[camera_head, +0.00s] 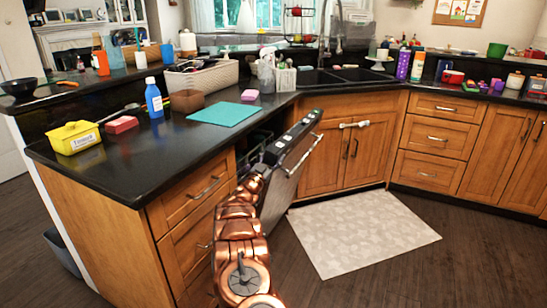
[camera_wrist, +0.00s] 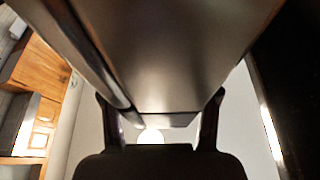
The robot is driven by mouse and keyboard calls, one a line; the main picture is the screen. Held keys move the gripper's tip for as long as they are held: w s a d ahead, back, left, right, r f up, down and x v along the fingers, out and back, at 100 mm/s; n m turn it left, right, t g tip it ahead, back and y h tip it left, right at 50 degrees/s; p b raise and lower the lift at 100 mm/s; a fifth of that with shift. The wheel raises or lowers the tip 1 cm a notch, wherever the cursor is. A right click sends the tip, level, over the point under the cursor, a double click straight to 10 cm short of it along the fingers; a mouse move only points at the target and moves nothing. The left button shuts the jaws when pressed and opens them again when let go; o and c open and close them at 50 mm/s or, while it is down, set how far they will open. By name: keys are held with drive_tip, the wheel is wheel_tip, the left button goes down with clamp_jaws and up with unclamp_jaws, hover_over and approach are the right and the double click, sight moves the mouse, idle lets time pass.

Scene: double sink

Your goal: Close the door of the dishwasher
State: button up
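The dishwasher door (camera_head: 285,185) is partly open, tilted out from the counter, with a dark strip along its top edge and a bar handle (camera_head: 304,155) on its outer face. The dishwasher opening (camera_head: 258,138) shows as a dark gap to its left. My copper arm reaches up to the near end of the door; the fingers are hard to make out in the head view. In the wrist view my gripper (camera_wrist: 160,118) has its two dark fingers spread apart, with the grey metal door panel (camera_wrist: 170,50) close in front. Whether they touch it I cannot tell.
Wooden drawers (camera_head: 190,230) stand left of the door and a sink cabinet (camera_head: 345,155) to the right. A pale mat (camera_head: 362,235) lies on the floor. The black counter (camera_head: 150,155) above holds a yellow container (camera_head: 73,137), a blue bottle (camera_head: 154,98) and a teal board (camera_head: 224,113).

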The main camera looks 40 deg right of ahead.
drive_tip(key=o, duration=0.4)
drive_tip(key=shift+c, duration=0.2)
drive_tip(key=shift+s+a, duration=0.1)
drive_tip(key=shift+a, duration=0.05)
drive_tip(key=v, duration=1.1)
drive_tip(key=shift+a, duration=0.3)
drive_tip(key=shift+s+f, duration=0.1)
drive_tip(key=shift+f, duration=0.05)
drive_tip(key=shift+c, duration=0.4)
